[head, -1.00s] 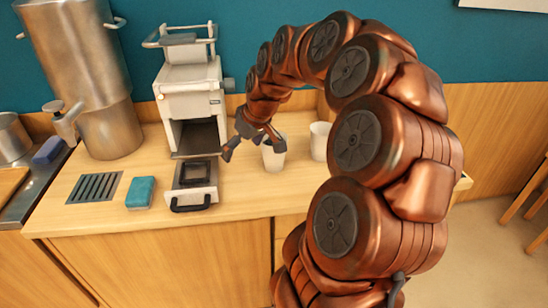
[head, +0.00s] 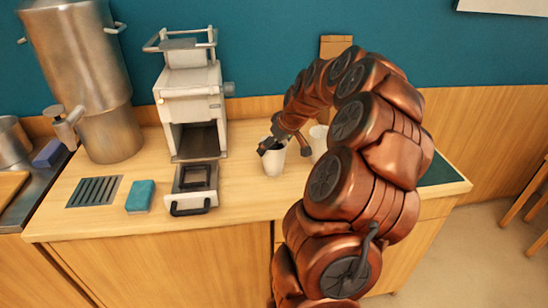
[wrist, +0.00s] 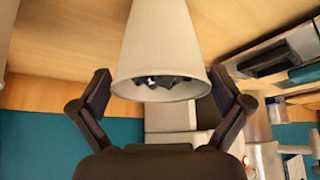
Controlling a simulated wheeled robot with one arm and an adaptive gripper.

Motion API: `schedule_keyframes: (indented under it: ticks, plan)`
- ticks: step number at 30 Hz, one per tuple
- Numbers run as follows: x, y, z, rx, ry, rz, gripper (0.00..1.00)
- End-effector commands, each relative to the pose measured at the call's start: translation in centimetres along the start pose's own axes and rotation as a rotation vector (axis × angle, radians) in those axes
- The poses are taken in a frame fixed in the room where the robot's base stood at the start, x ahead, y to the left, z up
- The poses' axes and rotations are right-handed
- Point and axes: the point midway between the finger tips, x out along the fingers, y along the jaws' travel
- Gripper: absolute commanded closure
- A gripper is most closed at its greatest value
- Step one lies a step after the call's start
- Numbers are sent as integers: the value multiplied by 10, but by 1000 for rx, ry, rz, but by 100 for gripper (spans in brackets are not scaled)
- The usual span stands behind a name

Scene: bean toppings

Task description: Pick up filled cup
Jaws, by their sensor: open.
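A white cup (head: 274,161) stands upright on the wooden counter, to the right of the machine. In the wrist view the cup (wrist: 160,45) shows dark pieces inside its rim. My gripper (head: 285,149) is at this cup, with one finger at its upper left and the other to its right. In the wrist view the gripper (wrist: 162,88) is open, with a finger on each side of the cup's rim and visible gaps between. A second white cup (head: 318,141) stands to the right, partly hidden behind my arm.
A white machine (head: 191,105) with a black-handled drawer (head: 193,200) stands left of the cups. A teal sponge (head: 141,195), a drain grate (head: 94,190) and a large metal urn (head: 82,60) are further left. A small brown box (head: 335,45) is against the wall behind my arm.

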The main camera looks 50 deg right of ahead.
Motion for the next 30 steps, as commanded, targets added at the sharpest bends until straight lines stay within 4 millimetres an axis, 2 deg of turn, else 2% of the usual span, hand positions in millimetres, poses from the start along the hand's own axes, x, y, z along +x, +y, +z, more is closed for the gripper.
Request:
schedule_keyframes:
  ticks: [6,14,30]
  plan:
    - [26,-1,1,1,-5,-3,0]
    - [29,0,0,1,-1,-1,0]
    - [29,-1,1,1,-2,-2,54]
